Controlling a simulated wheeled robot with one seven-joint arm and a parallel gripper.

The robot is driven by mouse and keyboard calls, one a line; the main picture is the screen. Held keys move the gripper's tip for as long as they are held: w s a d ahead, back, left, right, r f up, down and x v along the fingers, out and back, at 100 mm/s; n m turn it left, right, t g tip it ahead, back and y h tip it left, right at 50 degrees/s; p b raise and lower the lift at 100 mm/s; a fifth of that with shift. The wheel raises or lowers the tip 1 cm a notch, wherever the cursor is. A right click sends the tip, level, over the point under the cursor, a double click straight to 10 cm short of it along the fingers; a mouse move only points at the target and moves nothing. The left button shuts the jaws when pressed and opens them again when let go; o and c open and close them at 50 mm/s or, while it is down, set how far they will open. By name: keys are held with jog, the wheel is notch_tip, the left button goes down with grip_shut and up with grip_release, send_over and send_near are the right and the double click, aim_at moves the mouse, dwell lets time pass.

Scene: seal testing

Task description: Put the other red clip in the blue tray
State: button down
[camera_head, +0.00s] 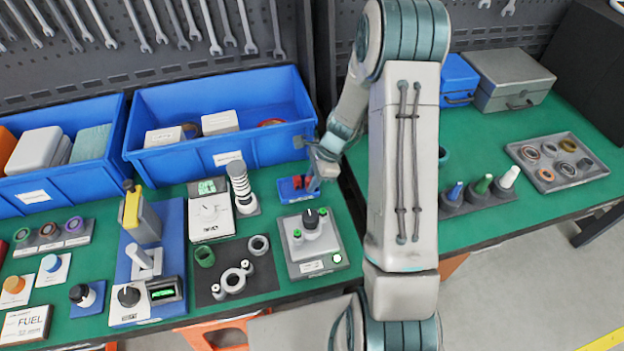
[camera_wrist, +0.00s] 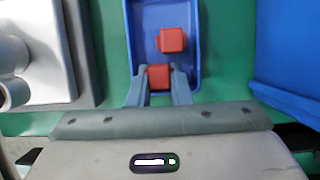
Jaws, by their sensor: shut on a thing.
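The small blue tray (camera_wrist: 146,18) lies on the green bench top; in the head view the tray (camera_head: 290,195) is just left of my arm. One red clip (camera_wrist: 172,40) rests inside the tray. My gripper (camera_wrist: 159,80) is shut on the other red clip (camera_wrist: 158,76), at the near end of the tray within its outline. I cannot tell whether the held clip touches the tray floor. In the head view my gripper (camera_head: 316,182) is at the tray's right side and partly hides it.
A large blue bin (camera_head: 190,162) stands behind the tray.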

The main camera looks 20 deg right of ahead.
jog(key=shift+f, duration=0.1)
jog(key=c, duration=1.6)
grip_release()
jog(key=shift+r, duration=0.3)
jog(key=v, duration=1.1)
jog(key=s+a+r+n+t+h, duration=0.1)
jog(key=s+a+r+n+h, duration=0.1)
jog(key=s+r+n, duration=0.5)
jog(key=s+a+r+n+t+h, duration=0.2)
jog(key=s+r+n, duration=0.5)
jog(key=s+n, duration=0.4)
jog(key=shift+s+a+r+h+b, duration=0.2)
jog(key=shift+s+r+h+b, duration=0.1)
jog(key=shift+s, duration=1.35)
